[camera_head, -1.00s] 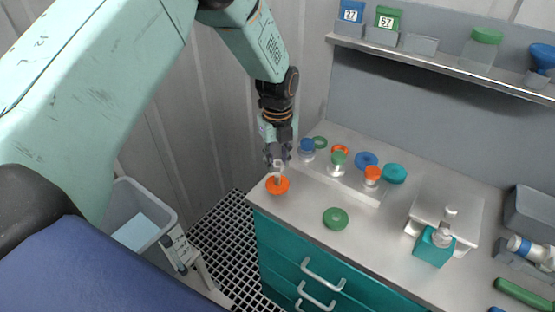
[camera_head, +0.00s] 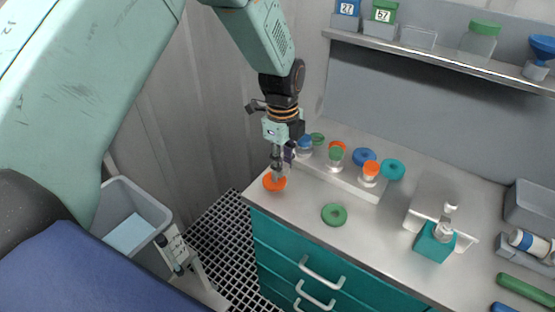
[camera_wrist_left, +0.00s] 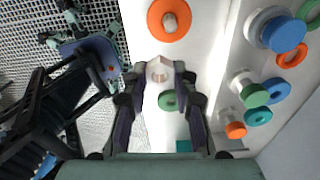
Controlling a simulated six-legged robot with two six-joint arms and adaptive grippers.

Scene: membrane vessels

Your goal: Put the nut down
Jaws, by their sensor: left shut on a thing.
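My left gripper (camera_head: 276,164) is shut on a small pale nut (camera_wrist_left: 159,70); it shows between the two fingertips in the left wrist view (camera_wrist_left: 158,80). In the head view the fingers mostly hide the nut. The gripper points down, just above an orange round piece (camera_head: 274,182) at the counter's left end. In the wrist view this orange piece (camera_wrist_left: 169,19) has a pale peg at its middle, and the nut appears apart from it in the picture. The height gap between them is hard to tell. My right gripper is not in view.
A low tray (camera_head: 355,187) with capped vessels stands just right of the gripper. A green ring (camera_head: 334,214) lies on the counter (camera_head: 300,212). A teal bottle (camera_head: 434,244) stands farther right. A grey bin (camera_head: 151,209) is on the left.

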